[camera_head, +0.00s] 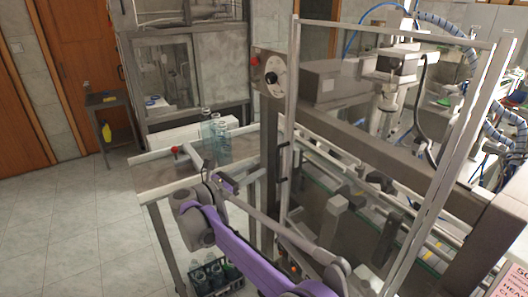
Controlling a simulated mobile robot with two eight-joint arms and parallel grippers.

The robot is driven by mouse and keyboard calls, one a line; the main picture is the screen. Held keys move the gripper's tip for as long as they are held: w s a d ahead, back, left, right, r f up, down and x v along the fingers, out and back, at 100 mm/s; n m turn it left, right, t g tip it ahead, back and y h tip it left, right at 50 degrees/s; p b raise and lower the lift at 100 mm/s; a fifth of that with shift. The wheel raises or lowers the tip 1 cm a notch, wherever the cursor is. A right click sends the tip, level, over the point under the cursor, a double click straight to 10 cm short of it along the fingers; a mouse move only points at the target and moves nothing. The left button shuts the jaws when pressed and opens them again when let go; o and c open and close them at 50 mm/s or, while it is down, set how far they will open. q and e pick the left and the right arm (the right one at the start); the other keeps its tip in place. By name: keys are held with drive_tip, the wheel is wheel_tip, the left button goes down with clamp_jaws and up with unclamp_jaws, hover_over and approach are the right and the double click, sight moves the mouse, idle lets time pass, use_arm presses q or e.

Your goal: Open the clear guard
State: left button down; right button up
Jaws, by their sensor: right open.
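The clear guard (293,90) is a see-through panel in a light metal frame, standing upright across the front of the capping machine. Its left post is near the picture's middle and its right post (455,140) slants to the right. A dark bar handle (283,161) is on the left post. The guard looks closed, though its lower edge is partly hidden by my purple right arm. My right gripper (208,172) is open, small and partly hidden by my arm. It is left of the handle, apart from it, near the side table. My left gripper is not in view.
Clear bottles (216,138) stand on the side table (160,178), beside a red knob (175,149). A crate of bottles (212,274) sits below. A control box with a dial (271,78) is left of the guard. Open tiled floor lies at left.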

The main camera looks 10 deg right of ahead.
drive_tip(key=x, duration=0.5)
drive_tip(key=p+x, duration=0.1)
drive_tip(key=x, duration=0.4)
drive_tip(key=shift+s+d+r, duration=0.1)
drive_tip(key=shift+d+r, duration=0.05)
drive_tip(key=shift+d, duration=0.2)
clamp_jaws()
idle(0.9)
